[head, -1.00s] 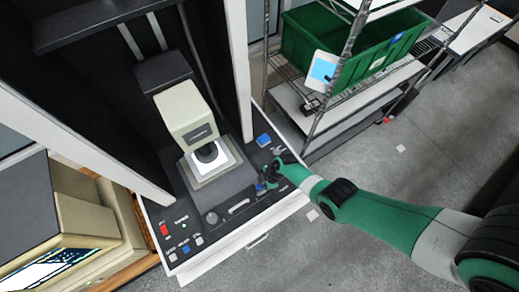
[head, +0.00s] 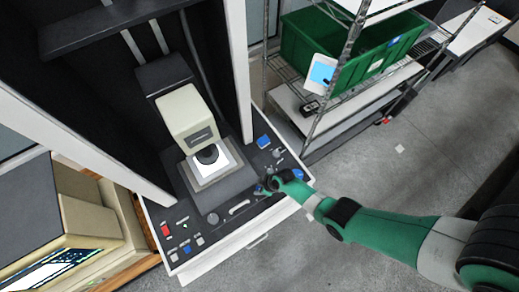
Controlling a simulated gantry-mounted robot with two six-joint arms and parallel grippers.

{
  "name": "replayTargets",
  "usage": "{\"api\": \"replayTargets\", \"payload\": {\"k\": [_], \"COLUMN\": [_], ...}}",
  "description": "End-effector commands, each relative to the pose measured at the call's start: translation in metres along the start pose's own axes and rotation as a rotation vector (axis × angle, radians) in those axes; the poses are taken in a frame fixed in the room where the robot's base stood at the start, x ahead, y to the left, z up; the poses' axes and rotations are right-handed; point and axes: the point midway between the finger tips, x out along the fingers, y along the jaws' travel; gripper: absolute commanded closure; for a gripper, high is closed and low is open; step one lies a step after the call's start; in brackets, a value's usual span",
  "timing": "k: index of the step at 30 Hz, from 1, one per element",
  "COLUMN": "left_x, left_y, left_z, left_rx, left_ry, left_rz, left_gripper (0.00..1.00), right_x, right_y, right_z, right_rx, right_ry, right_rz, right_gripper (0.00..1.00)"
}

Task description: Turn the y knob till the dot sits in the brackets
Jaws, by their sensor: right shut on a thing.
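The control panel (head: 222,235) runs along the front of the dark machine. My right gripper (head: 262,190) reaches in from the right, low over the panel's right part, and is shut on a small knob there. The fingers mostly hide that knob, and I cannot read its label. A round grey knob (head: 212,218) stands free further left, beside a pale curved handle (head: 239,207). A lit screen (head: 58,272) shows at the lower left, cut off by the frame; I cannot make out a dot or brackets on it. My left gripper is not in view.
Blue buttons (head: 263,141) and (head: 298,174), another small control (head: 277,153) and a red button (head: 166,230) sit on the panel. A cream measuring head (head: 187,115) stands over a lit white stage. A wire rack with a green bin (head: 312,40) stands behind right.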

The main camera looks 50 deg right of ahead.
Motion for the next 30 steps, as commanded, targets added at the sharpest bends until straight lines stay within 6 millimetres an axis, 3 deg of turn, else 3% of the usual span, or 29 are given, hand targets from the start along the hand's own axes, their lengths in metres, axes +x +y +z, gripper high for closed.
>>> {"api": "replayTargets", "payload": {"k": [14, 30], "left_x": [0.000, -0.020], "left_y": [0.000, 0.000], "left_z": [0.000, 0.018], "left_rx": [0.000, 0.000], "left_ry": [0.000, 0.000], "left_rz": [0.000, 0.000], "left_gripper": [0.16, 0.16], "right_x": [0.001, 0.003], "right_y": [0.000, 0.002], "right_z": [0.000, 0.001], "right_rx": [0.409, 0.887], "right_ry": [0.000, 0.002], "right_rz": [0.172, 0.368], "right_gripper": [1.00, 1.00]}}
